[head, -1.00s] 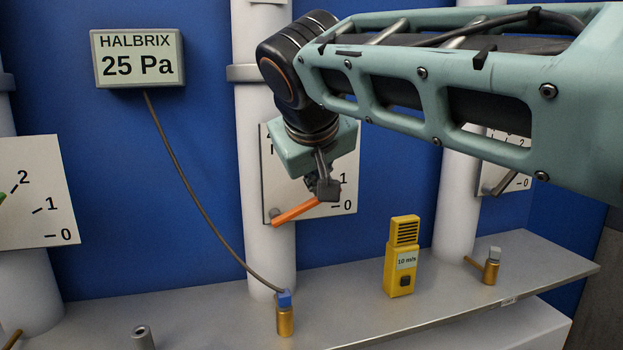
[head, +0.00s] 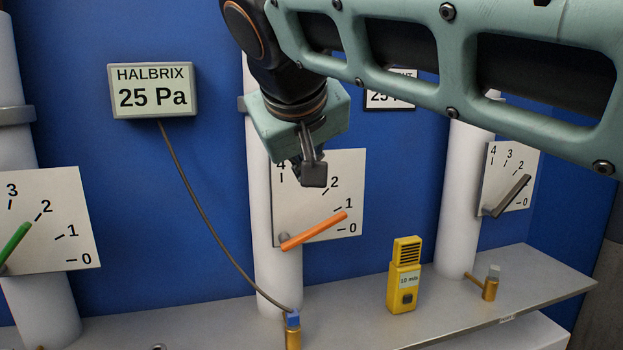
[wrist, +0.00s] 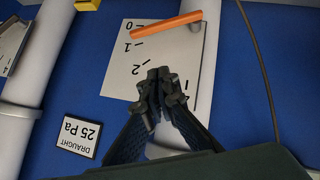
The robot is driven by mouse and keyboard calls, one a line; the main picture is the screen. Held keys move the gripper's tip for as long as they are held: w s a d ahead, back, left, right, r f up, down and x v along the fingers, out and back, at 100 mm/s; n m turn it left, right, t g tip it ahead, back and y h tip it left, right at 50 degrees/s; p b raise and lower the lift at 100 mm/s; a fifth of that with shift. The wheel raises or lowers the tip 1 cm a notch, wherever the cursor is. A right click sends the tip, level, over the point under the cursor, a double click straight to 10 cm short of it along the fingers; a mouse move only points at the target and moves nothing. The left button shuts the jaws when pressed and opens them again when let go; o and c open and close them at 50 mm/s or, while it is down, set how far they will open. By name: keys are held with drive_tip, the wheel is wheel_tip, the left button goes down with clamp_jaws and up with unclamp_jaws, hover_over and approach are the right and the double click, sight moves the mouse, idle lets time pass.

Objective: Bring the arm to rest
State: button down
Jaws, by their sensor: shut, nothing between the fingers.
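My gripper (head: 312,180) hangs from my teal arm in front of the middle dial plate (head: 345,190), high on its left part. Its fingers are shut with nothing between them, as the wrist view also shows (wrist: 160,78). The orange lever (head: 314,231) on that plate points a little below the 1 mark. It lies below the fingertips in the head view and apart from them. In the wrist view the orange lever (wrist: 166,23) is beyond the fingers, with a clear gap.
A green lever (head: 15,244) is on the left plate, a dark lever (head: 512,196) on the right plate. A HALBRIX display (head: 153,91) reads 25 Pa; its cable runs to a blue-topped brass fitting (head: 293,330). A yellow meter (head: 405,275) stands on the grey shelf (head: 455,304).

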drive_tip(key=s+d+f+m+g+p, duration=0.4)
drive_tip(key=s+d+f+p, duration=0.5)
drive_tip(key=s+d+f, duration=0.4)
drive_tip(key=s+f+m, duration=0.1)
drive_tip(key=s+f, duration=0.2)
drive_tip(key=f, duration=0.1)
drive_tip(key=shift+s+d+f+y, duration=0.2)
drive_tip(key=shift+s+d+y, duration=0.2)
idle(1.3)
